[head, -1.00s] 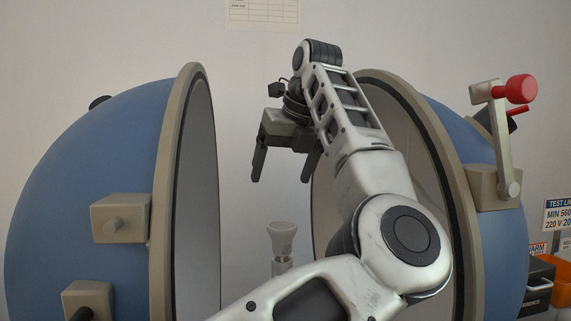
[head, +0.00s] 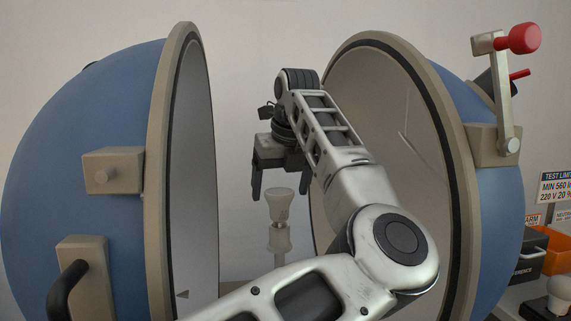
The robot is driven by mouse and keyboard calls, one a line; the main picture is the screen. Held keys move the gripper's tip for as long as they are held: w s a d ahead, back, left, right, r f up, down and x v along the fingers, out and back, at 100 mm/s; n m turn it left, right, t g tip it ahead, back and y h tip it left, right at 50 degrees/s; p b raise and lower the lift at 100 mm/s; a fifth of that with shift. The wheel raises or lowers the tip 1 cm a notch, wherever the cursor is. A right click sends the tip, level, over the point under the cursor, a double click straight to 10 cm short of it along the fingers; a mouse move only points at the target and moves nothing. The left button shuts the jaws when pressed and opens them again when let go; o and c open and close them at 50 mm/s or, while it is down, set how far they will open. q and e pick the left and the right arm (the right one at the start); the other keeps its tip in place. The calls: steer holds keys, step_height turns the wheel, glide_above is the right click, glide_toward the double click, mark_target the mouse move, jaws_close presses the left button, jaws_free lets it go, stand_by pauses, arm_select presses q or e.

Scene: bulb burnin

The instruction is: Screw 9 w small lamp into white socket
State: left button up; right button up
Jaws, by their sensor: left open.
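A small pale lamp (head: 280,207), wider at its top and narrowing downward, stands upright on a pale post (head: 279,240) between the two halves of an open blue sphere. The white socket cannot be told apart clearly from the post under the lamp. My left gripper (head: 280,193) points down with its jaws open. Its two dark fingertips are at about the height of the lamp's top, one on each side, with gaps showing between them and the lamp. My left forearm hides the foot of the post. My right gripper is not in view.
The left half-sphere (head: 95,115) and right half-sphere (head: 480,215) flank my arm closely. A red-knobbed lever (head: 505,95) sits on the right half.

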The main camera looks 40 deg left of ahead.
arm_select(q)
steer(key=shift+x, duration=1.3)
